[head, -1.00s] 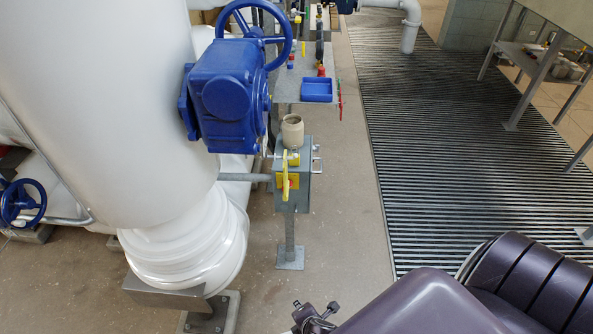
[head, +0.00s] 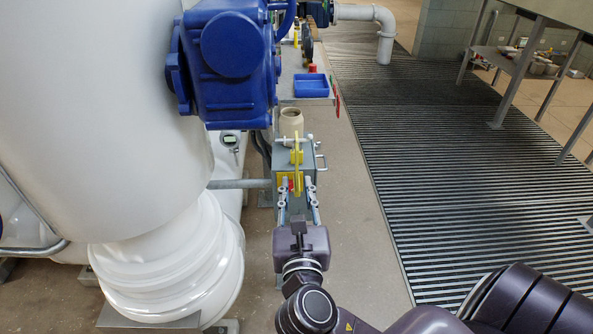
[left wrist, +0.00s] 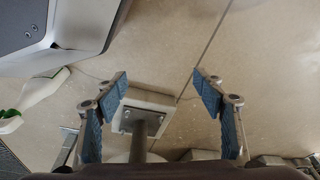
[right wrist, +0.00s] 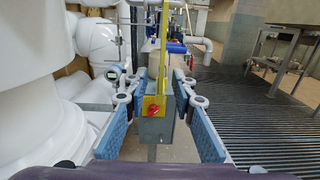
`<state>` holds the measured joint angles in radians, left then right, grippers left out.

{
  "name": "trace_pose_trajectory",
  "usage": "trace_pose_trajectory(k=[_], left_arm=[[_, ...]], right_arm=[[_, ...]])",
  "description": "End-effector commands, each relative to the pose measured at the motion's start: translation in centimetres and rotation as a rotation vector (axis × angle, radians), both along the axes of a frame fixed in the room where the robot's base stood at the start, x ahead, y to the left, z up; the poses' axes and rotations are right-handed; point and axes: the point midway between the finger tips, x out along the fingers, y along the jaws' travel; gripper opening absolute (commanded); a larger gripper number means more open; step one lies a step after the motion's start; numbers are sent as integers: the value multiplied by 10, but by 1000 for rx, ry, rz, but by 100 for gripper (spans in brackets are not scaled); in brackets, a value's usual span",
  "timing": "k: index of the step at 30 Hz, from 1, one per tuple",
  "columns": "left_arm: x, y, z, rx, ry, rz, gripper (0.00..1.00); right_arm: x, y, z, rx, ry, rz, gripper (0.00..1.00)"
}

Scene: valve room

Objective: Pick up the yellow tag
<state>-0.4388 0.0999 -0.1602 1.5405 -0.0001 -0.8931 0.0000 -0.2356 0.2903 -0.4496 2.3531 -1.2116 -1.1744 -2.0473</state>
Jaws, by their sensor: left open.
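A long, narrow yellow piece, apparently the yellow tag (head: 297,172), stands upright at the front of a grey box (head: 310,157) on a post. It also shows in the right wrist view (right wrist: 165,50), with a yellow plate and red button (right wrist: 153,111) beside its lower end. My right gripper (head: 298,188) is open in front of the box. Its fingers (right wrist: 157,85) lie left and right of the yellow piece, apart from each other; contact cannot be told. My left gripper (left wrist: 160,82) is open and empty above the floor, outside the head view.
A blue valve actuator (head: 228,62) and a thick white pipe (head: 95,110) crowd the left. A blue tray (head: 311,85) lies behind. Dark floor grating (head: 450,150) is clear to the right.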

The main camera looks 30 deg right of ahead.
Motion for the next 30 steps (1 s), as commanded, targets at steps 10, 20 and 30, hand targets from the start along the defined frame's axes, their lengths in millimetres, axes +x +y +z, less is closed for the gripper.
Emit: trace_pose_trajectory(k=[10, 20, 30], left_arm=[[10, -1, 16, -1, -11, 2, 63], [10, -1, 18, -1, -11, 2, 63], [11, -1, 18, -1, -12, 2, 63]], right_arm=[[40, -26, 2, -1, -1, 0, 24], [44, -29, 2, 2, 1, 1, 22], [44, -29, 2, 3, 1, 1, 0]])
